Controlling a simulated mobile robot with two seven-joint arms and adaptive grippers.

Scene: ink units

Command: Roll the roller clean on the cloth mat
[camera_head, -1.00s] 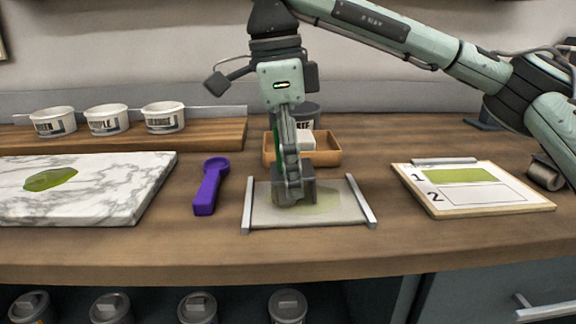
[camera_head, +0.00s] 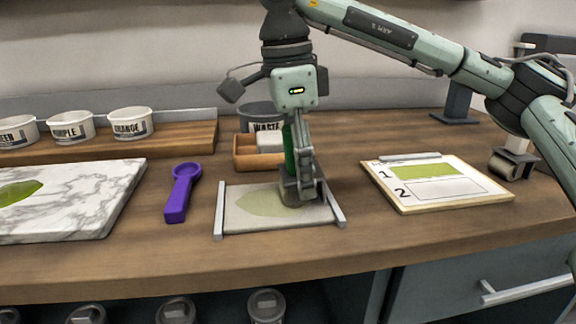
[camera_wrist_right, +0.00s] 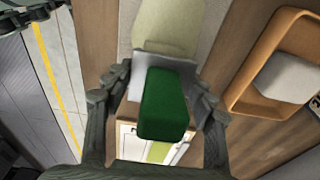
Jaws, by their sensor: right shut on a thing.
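My right gripper (camera_head: 302,190) is over the right part of the cloth mat (camera_head: 234,222), pointing down. It is shut on the roller, whose green handle (camera_wrist_right: 165,105) shows between the fingers in the right wrist view. In the head view the roller head is mostly hidden by the fingers. The mat is grey-beige between two metal side bars and bears a pale olive stain (camera_head: 258,204) left of the gripper. My left gripper is not in view.
A wooden tray (camera_head: 244,163) with a white block (camera_head: 270,143) stands behind the mat, before the waste tub (camera_head: 262,124). A purple scoop (camera_head: 180,195) lies left, beside the marble slab (camera_head: 85,205) with green ink. A clipboard (camera_head: 440,184) lies right. Labelled tubs (camera_head: 72,127) stand at back left.

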